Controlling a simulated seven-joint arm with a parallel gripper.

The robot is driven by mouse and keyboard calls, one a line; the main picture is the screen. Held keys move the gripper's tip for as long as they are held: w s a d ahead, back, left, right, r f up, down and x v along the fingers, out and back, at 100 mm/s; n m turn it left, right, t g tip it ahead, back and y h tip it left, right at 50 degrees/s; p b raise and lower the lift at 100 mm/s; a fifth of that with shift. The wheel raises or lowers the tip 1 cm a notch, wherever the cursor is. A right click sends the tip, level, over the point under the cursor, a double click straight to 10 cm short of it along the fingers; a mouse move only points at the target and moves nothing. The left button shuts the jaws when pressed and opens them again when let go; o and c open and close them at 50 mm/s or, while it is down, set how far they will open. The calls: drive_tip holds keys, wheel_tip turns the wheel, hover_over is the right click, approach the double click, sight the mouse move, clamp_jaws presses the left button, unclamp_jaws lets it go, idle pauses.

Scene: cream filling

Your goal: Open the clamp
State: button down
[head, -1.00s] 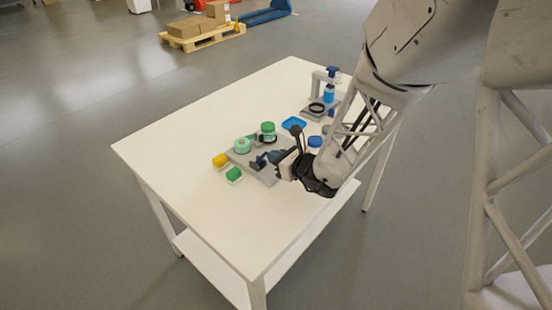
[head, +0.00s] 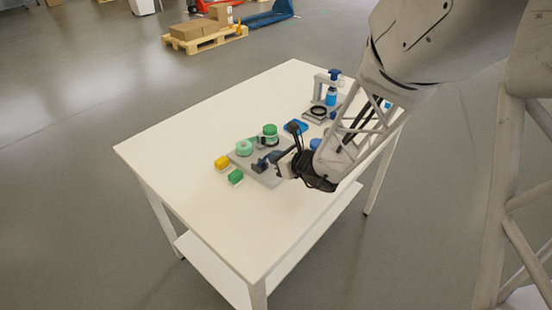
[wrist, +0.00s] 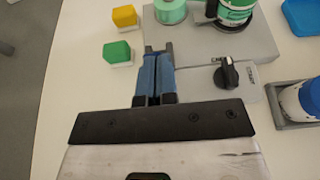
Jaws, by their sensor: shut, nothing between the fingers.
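A dark clamp (wrist: 250,22) sits around the lower part of a green-lidded jar on a grey base plate (wrist: 200,50). The jar (head: 270,130) stands at the back of the plate in the head view. Next to it is a pale green round container (wrist: 171,11), also in the head view (head: 244,147). My gripper (wrist: 155,50) has its two blue fingers together with nothing between them. It is over the front-left part of the plate, below and left of the clamp in the wrist view. The top of the jar and clamp is cut off there.
A black knob (wrist: 227,75) stands on the plate right of my fingers. Yellow (wrist: 124,16) and green (wrist: 117,51) blocks lie at left. A white-and-blue container (wrist: 306,98) is at right. A blue tray and a press-like stand (head: 332,90) are farther back. The table's front is clear.

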drive_tip(key=shift+w+a+r, duration=0.1)
drive_tip(key=shift+w+r, duration=0.05)
drive_tip(key=shift+w+a+r+g+h, duration=0.3)
drive_tip(key=shift+g+h, duration=0.25)
drive_tip(key=shift+w+a+r+g+h, duration=0.25)
drive_tip(key=shift+a+r+g+h, duration=0.05)
drive_tip(key=shift+g+h, duration=0.25)
drive_tip(key=shift+w+a+r+g+h, duration=0.3)
drive_tip(key=shift+w+a+g+h, duration=0.35)
drive_tip(key=shift+g+h, duration=0.35)
drive_tip(key=shift+w+a+r+g+h, duration=0.1)
drive_tip(key=shift+w+a+g+h, duration=0.1)
drive_tip(key=shift+w+g+h, duration=0.1)
drive_tip(key=shift+w+a, duration=0.15)
drive_tip(key=shift+a, duration=0.05)
drive_tip(key=shift+w+a, duration=0.6)
drive_tip(key=shift+r, duration=0.3)
drive_tip(key=shift+r, duration=0.5)
